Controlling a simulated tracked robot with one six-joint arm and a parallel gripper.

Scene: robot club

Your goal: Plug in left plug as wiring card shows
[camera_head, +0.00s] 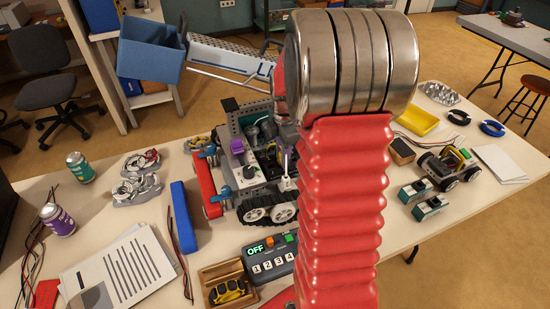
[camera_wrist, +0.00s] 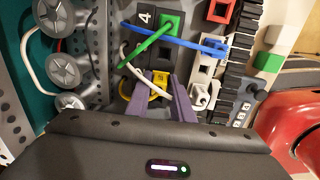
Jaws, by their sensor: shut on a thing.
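In the wrist view, my gripper (camera_wrist: 172,80) has purple fingers close together, shut on what looks like a yellow plug (camera_wrist: 158,82), partly hidden by the fingers. A white wire (camera_wrist: 135,68) runs beside it. In the head view, these parts belong to the tracked model robot (camera_head: 255,165); my red arm hides my gripper. I cannot tell whether the yellow plug touches a socket.
A switch box reading OFF (camera_head: 268,260) stands in front of the model, beside a wooden box (camera_head: 228,287). Printed sheets (camera_head: 120,268) and a blue bar (camera_head: 184,217) lie left. A blue bucket (camera_head: 150,52) overhangs the back. A small wheeled model (camera_head: 447,167) stands right.

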